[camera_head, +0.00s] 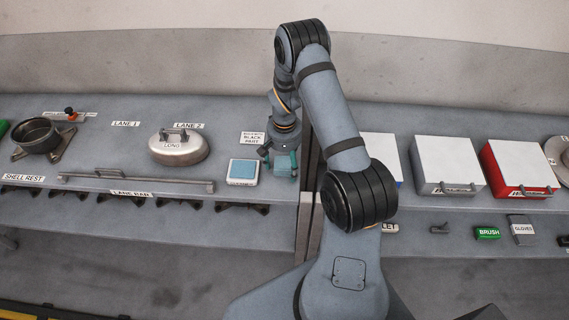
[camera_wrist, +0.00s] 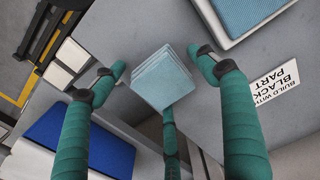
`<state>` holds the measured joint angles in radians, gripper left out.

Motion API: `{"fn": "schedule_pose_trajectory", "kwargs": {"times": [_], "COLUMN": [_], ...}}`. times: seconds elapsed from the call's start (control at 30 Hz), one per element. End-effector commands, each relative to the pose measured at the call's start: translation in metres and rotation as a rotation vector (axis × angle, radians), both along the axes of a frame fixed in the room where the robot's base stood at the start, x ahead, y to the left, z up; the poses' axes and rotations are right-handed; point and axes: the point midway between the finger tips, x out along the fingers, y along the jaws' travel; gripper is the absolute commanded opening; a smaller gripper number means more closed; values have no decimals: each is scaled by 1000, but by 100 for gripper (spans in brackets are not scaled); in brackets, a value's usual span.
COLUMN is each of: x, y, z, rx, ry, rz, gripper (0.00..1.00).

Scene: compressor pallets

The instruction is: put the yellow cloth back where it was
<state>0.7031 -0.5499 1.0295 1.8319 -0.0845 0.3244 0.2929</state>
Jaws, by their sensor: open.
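I see no yellow cloth in either view. A pale blue folded cloth-like stack (camera_wrist: 163,80) lies between the spread green fingers of my gripper (camera_wrist: 158,66) in the wrist view. My gripper is open around it, and I cannot tell whether any finger touches it. In the head view my gripper (camera_head: 284,162) hangs low over the grey bench, at the right end of the left bench section. Just left of it is a white tray with a blue pad (camera_head: 243,172); the tray also shows in the wrist view (camera_wrist: 242,18).
A "BLACK PART" sign (camera_head: 252,138) stands behind the tray. A metal lid (camera_head: 180,147), a long bar (camera_head: 135,182) and a dark pot (camera_head: 38,137) are left. A gap divides the benches. White (camera_head: 446,168) and red (camera_head: 518,168) boxes are right.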

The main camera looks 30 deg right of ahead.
Motion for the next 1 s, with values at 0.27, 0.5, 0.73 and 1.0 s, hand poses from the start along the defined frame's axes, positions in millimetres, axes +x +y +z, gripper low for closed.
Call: {"fn": "schedule_pose_trajectory", "kwargs": {"times": [0.27, 0.5, 0.73, 1.0], "x": [0, 2, 2, 1], "y": [0, 0, 0, 0], "z": [7, 37, 83, 118], "rx": [0, -1, -1, -1], "ry": [0, -8, -8, -2], "rz": [0, -1, 0, 0], "gripper": [73, 73, 73, 73]}}
